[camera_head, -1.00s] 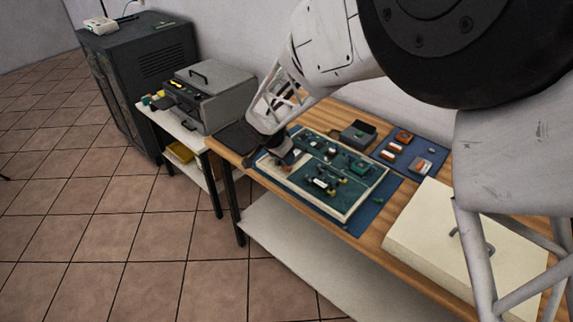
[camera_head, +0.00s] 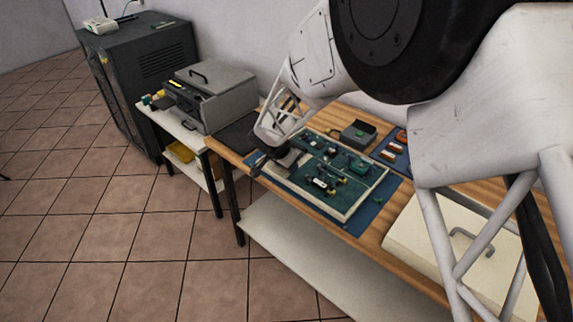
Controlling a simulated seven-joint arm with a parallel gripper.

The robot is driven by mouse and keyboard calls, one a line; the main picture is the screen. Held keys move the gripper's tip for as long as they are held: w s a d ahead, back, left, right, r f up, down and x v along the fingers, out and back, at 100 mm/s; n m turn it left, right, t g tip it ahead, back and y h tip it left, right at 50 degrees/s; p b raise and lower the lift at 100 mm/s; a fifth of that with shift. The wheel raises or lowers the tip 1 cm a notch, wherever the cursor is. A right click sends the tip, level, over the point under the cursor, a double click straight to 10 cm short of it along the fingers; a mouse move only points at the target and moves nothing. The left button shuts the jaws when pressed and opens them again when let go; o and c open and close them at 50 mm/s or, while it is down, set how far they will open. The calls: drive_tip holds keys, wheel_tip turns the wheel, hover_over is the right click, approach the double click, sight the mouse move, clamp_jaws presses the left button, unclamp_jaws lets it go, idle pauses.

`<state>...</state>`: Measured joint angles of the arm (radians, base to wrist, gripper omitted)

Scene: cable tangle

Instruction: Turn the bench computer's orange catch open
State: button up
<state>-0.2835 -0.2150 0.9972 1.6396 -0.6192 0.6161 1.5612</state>
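A shallow cream-rimmed case (camera_head: 345,217) with a green circuit board (camera_head: 318,160) inside lies on the wooden bench. It looks like the bench computer. I cannot make out an orange catch on it; its far-left corner is hidden by my arm. My gripper (camera_head: 268,166) points down at the left end of the case, over or beside its edge. Its fingers are dark, small and partly hidden, so I cannot tell whether they are open or touching anything.
A blue mat (camera_head: 378,217) lies under the case. A small grey box (camera_head: 358,133) and orange-red parts (camera_head: 393,151) sit behind it. A cream lidded box with a handle (camera_head: 440,245) is at right. A grey machine (camera_head: 215,95) stands on a side table at left.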

drive_tip(key=c, duration=0.7)
drive_tip(key=shift+n, duration=0.3)
drive_tip(key=n, duration=0.2)
drive_tip(key=n+t+y, duration=0.1)
drive_tip(key=n, duration=0.1)
drive_tip(key=shift+s+d+y, duration=0.1)
drive_tip(key=shift+d+y, duration=0.05)
drive_tip(key=shift+y, duration=0.15)
drive_tip(key=shift+d+n+y, duration=0.15)
drive_tip(key=shift+n+y, duration=0.65)
drive_tip(key=shift+n, duration=1.3)
drive_tip(key=shift+d+n+y, duration=0.1)
drive_tip(key=shift+n+y, duration=0.8)
drive_tip(key=shift+n, duration=1.6)
drive_tip(key=shift+d+n+g+y, duration=0.1)
drive_tip(key=shift+n+g+y, duration=0.45)
drive_tip(key=shift+n, duration=1.65)
